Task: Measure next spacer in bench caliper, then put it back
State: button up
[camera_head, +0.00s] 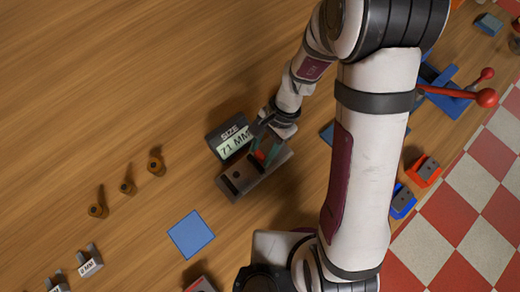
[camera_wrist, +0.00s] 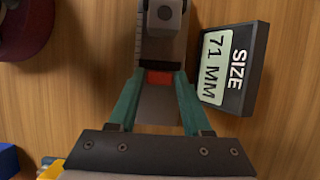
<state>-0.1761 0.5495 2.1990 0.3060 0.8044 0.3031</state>
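The bench caliper (camera_head: 240,182) is a grey block with a dark top, standing mid-table. Its size display (camera_head: 235,140) reads 71 MM, and the display also shows in the wrist view (camera_wrist: 228,68). My gripper (camera_head: 262,150) reaches down at the caliper's right end. In the wrist view its two teal fingers (camera_wrist: 159,85) lie on either side of a small red piece (camera_wrist: 159,77), seemingly touching it. I take this piece for the spacer; most of it is hidden. It sits over the caliper's grey bed, and I cannot tell whether it rests there.
Several brown posts (camera_head: 127,187) stand left of the caliper. A blue square (camera_head: 191,234) lies below it. Labelled grey stands (camera_head: 89,262) are at lower left. Red (camera_head: 424,170) and blue (camera_head: 402,201) blocks lie right of my arm. The upper left table is clear.

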jog(key=shift+o, duration=1.4)
jog(key=v, duration=1.5)
jog(key=shift+r, duration=0.4)
jog(key=shift+d, duration=0.1)
